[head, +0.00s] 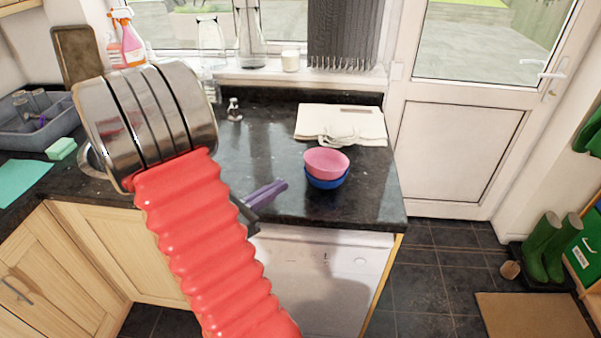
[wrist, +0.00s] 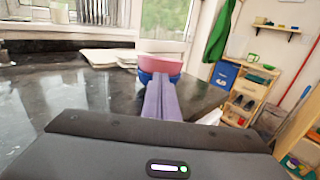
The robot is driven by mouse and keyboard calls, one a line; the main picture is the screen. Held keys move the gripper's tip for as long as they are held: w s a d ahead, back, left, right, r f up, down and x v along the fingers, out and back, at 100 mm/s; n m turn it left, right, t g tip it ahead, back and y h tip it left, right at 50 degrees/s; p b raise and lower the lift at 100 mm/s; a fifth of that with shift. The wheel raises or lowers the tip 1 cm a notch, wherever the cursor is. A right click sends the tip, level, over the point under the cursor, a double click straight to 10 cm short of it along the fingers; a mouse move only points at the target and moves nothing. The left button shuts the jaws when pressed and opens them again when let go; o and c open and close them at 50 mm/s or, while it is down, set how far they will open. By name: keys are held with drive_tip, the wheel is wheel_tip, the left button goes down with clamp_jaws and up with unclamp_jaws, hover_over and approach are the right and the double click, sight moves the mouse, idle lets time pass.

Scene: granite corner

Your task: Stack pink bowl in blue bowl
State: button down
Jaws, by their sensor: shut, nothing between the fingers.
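The pink bowl (head: 327,161) sits in the top of the blue bowl (head: 327,181) on the dark counter, near its right front part. The pink bowl looks slightly tilted, and the blue rim shows below it. My gripper (head: 282,186) has purple fingers that are shut and empty, to the left of the bowls in the head view. In the wrist view the closed fingers (wrist: 160,90) point at the pink bowl (wrist: 161,65) and cover part of the blue bowl (wrist: 144,77). I cannot tell the exact gap between fingertips and bowls.
A folded cloth on a pale board (head: 342,124) lies behind the bowls. A small clear bottle (head: 233,109) stands at the back of the counter (head: 370,205). The counter's right edge is close to the bowls. A grey dish rack (head: 45,118) is at the far left.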

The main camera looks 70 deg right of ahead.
sight(310, 168)
drive_tip(key=shift+x, duration=4.2)
drive_tip(key=shift+d, duration=0.1)
drive_tip(key=shift+x, duration=0.9)
drive_tip(key=shift+w, duration=0.1)
drive_tip(key=shift+a, duration=0.25)
drive_tip(key=v, duration=1.3)
drive_tip(key=shift+w+a, duration=0.25)
drive_tip(key=shift+a, duration=0.05)
